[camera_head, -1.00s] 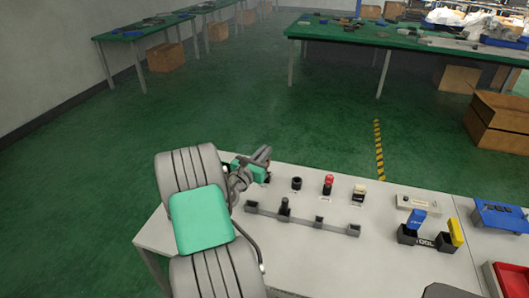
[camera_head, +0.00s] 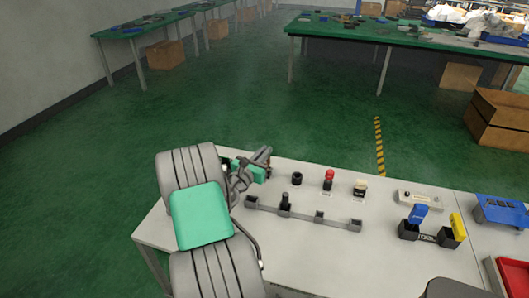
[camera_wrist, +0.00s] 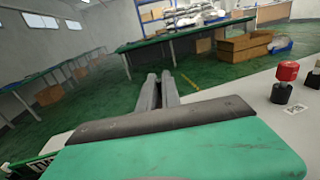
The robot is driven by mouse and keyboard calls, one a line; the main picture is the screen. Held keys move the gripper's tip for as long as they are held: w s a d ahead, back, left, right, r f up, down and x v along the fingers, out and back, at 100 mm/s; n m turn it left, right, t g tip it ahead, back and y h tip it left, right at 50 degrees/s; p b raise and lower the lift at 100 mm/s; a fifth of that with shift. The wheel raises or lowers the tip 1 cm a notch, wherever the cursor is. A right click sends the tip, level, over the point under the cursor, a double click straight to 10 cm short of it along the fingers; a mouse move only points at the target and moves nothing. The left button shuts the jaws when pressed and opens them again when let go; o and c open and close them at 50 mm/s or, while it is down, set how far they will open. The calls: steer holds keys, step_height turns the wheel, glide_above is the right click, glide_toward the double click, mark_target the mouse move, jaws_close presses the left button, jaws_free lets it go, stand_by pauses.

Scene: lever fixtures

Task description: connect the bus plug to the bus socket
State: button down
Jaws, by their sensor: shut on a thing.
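My gripper (camera_head: 267,160) is over the left part of the grey table, at the left end of a row of connectors. In the wrist view my gripper's two grey fingers (camera_wrist: 158,90) are close together. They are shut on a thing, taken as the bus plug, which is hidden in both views. The row holds a black round connector (camera_head: 297,178), a red-topped connector (camera_head: 328,180) and a beige-topped connector (camera_head: 360,188). The red-topped one also shows at the right of the wrist view (camera_wrist: 285,80). I cannot tell which is the bus socket; my arm hides the table's left end.
A grey rack (camera_head: 335,226) lies in front of the row, with a black upright piece (camera_head: 285,200) in it. Dark bins with a blue piece (camera_head: 417,214) and a yellow piece (camera_head: 457,227) stand to the right. The table (camera_head: 340,265) is bare in front.

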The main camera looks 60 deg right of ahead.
steer(key=shift+f+b, duration=0.5)
steer(key=shift+f, duration=0.45)
steer(key=c, duration=1.5)
jaws_free()
steer(key=a, duration=0.8)
steer(key=shift+w+b, duration=0.15)
steer(key=shift+b, duration=0.25)
steer(key=shift+d, duration=0.1)
